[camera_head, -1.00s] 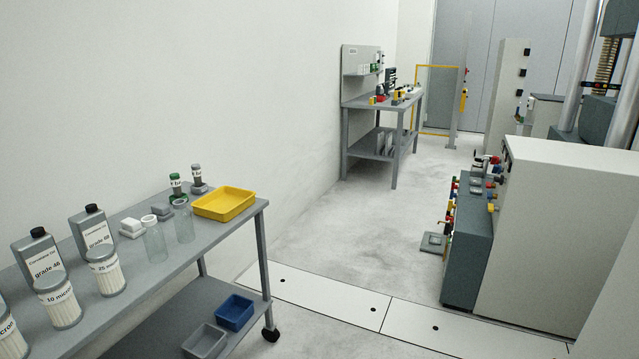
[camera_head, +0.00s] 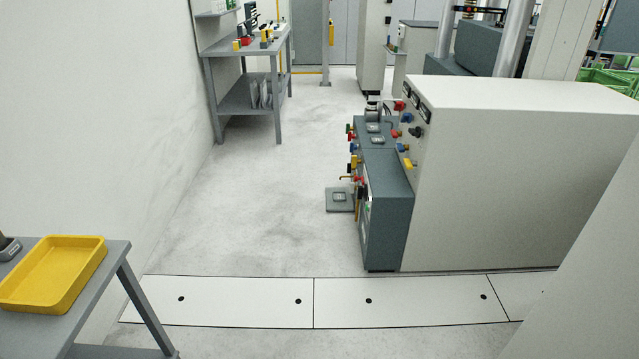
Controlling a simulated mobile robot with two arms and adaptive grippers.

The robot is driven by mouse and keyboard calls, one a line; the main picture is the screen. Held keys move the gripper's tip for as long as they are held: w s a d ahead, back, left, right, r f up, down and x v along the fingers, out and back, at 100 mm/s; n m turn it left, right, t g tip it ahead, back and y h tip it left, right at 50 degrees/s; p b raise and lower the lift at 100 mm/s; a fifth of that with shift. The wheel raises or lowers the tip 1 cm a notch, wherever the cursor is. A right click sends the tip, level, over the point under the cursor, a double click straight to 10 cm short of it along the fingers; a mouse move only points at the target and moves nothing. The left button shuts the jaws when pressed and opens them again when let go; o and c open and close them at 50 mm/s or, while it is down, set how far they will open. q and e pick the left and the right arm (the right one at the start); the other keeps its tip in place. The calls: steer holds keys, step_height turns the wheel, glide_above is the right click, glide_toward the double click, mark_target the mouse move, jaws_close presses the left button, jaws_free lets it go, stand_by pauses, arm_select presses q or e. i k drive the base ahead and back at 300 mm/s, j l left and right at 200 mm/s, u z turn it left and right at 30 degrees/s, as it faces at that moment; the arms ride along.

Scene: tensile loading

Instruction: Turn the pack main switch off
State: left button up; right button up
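A dark grey hydraulic unit (camera_head: 388,200) stands on the floor right of centre, with several small red, blue and yellow fittings along its left side. Against it is a large white cabinet (camera_head: 520,180) whose narrow left face carries dark gauges (camera_head: 418,101) and small coloured knobs. A yellow knob (camera_head: 408,163) and a blue one (camera_head: 407,117) show on that face. I cannot tell which of these, if any, is the pack main switch. Neither gripper is in view.
A grey table (camera_head: 110,278) with a yellow tray (camera_head: 55,272) is at the lower left. A workbench (camera_head: 245,47) stands at the back left. A pale wall or panel (camera_head: 590,270) fills the lower right. The floor between (camera_head: 260,190) is open, crossed by white cover plates (camera_head: 240,302).

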mark_target(361, 190)
steer(key=i+j+z, duration=0.6)
steer(key=j, duration=0.2)
steer(key=i+j+z, duration=0.1)
steer(key=z, duration=0.3)
steer(key=i+j+z, duration=0.2)
steer(key=z, duration=0.2)
steer(key=i+j, duration=0.05)
steer(key=i, duration=0.05)
